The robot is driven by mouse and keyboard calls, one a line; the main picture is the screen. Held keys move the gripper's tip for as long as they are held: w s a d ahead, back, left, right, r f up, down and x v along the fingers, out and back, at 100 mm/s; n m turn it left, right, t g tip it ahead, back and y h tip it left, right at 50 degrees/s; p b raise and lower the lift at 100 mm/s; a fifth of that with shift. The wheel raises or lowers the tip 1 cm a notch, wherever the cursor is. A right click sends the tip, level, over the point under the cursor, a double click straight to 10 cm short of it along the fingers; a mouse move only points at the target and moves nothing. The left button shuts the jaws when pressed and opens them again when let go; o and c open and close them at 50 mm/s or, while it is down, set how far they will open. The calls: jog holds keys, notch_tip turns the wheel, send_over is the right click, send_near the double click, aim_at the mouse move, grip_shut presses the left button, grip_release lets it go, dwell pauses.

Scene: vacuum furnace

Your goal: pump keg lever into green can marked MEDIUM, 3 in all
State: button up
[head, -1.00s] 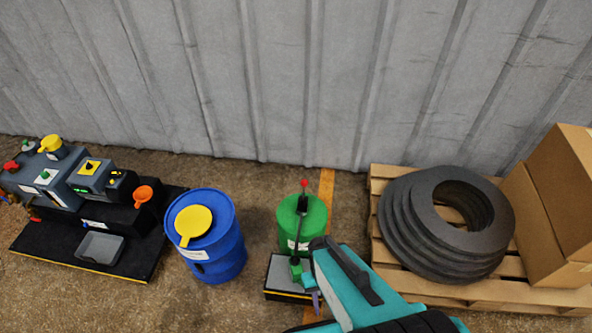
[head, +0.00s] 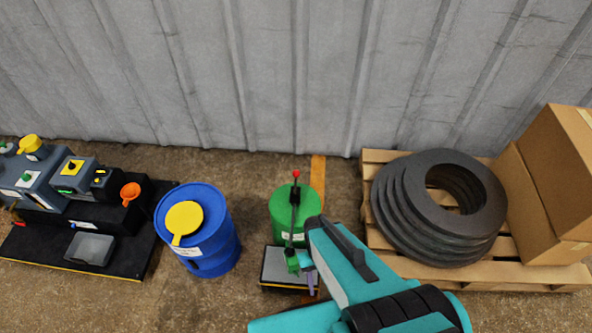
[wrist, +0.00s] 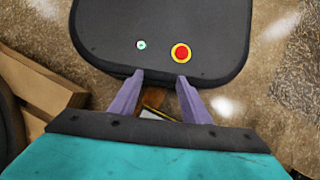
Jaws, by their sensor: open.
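In the head view, a green keg (head: 284,207) with a white label stands upright by the wall. A dark upright pump lever with a red knob (head: 296,174) rises in front of it. A small green can (head: 291,263) sits in front of the keg at the lever's lower end; its marking is too small to read. My gripper (head: 309,281) is just right of this can, partly hidden by my teal arm. In the wrist view my gripper (wrist: 159,77) has its purple fingers apart, with nothing held between them. Contact with the can cannot be told.
The can is over a grey-topped low stand (head: 272,268). A blue drum (head: 222,250) with a yellow scoop (head: 184,220) stands left. A black platform (head: 130,257) with machines lies farther left. A pallet (head: 500,283) with dark rings (head: 425,245) and cardboard boxes (head: 556,200) is right.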

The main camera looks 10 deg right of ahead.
jog(key=w+r+n+b, duration=0.2)
jog(key=w+b, duration=0.1)
jog(key=w, duration=0.9)
notch_tip(320, 180, up, 24)
jog(key=t+y+b, duration=0.1)
jog(key=t+b, duration=0.4)
jog(key=b, duration=0.6)
send_over(296, 171)
jog(key=d, duration=0.2)
jog(key=shift+w+a+r+n, duration=0.15)
jog(key=shift+w+r+n, duration=0.1)
jog(key=shift+n, duration=0.15)
jog(key=shift+f, duration=0.2)
jog(key=f+b, duration=0.1)
jog(key=f, duration=0.3)
jog(key=a+f, duration=0.1)
jog(key=f, duration=0.4)
jog(key=f+b, duration=0.1)
jog(key=f, duration=0.3)
jog(key=shift+s+a+f+b, duration=0.25)
jog(key=shift+f+b, duration=0.05)
jog(key=shift+c, duration=0.5)
grip_shut()
